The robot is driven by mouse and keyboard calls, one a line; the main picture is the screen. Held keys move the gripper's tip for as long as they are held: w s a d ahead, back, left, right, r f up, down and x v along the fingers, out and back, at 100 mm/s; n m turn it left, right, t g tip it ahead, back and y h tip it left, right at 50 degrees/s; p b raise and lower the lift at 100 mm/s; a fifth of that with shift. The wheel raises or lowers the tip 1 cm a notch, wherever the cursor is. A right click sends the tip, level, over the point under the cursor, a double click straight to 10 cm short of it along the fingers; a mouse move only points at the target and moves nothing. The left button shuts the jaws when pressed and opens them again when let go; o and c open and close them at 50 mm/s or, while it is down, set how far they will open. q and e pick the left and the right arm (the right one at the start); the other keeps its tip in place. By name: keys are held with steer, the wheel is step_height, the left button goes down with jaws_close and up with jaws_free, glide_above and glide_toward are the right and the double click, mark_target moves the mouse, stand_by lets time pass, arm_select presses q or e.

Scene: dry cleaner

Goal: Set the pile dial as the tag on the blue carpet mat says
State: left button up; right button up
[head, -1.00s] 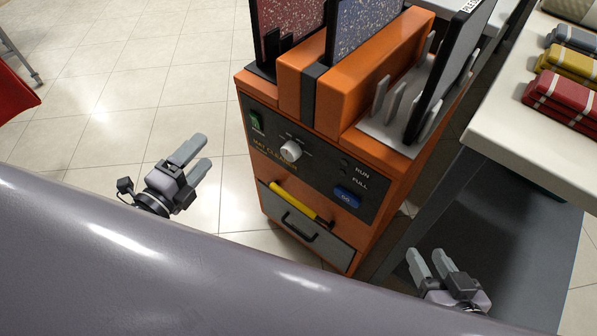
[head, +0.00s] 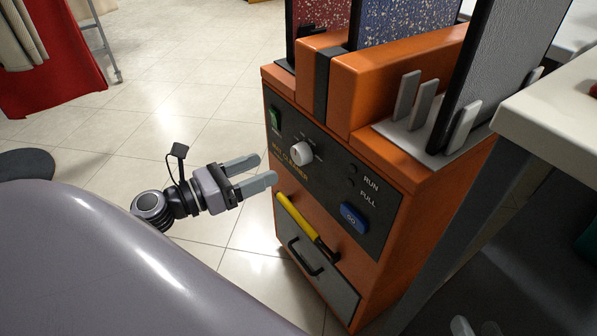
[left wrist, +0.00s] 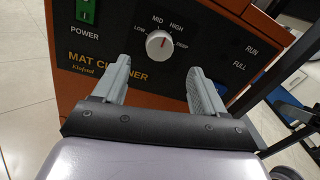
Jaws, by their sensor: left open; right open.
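The white pile dial (head: 302,153) sits on the dark front panel of the orange mat cleaner (head: 365,120). In the left wrist view the dial (left wrist: 159,45) has LOW, MID, HIGH and DEEP around it; its red mark points up and slightly right, roughly toward HIGH. The blue speckled carpet mat (head: 405,20) stands upright in the machine's top; no readable tag shows on it. My left gripper (head: 264,170) is open and empty, left of the panel and short of the dial. My right gripper (head: 474,325) shows only its fingertips at the bottom edge, open.
The panel has a green power switch (head: 275,118) and a blue GO button (head: 353,218). A red speckled mat (head: 318,14) and a grey mat (head: 500,70) flank the blue one. A white-topped counter (head: 550,115) stands right.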

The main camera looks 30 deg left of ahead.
mark_target(295, 156)
arm_select(q)
steer(key=shift+x, duration=3.6)
steer(key=shift+c, duration=0.3)
steer(key=c, duration=1)
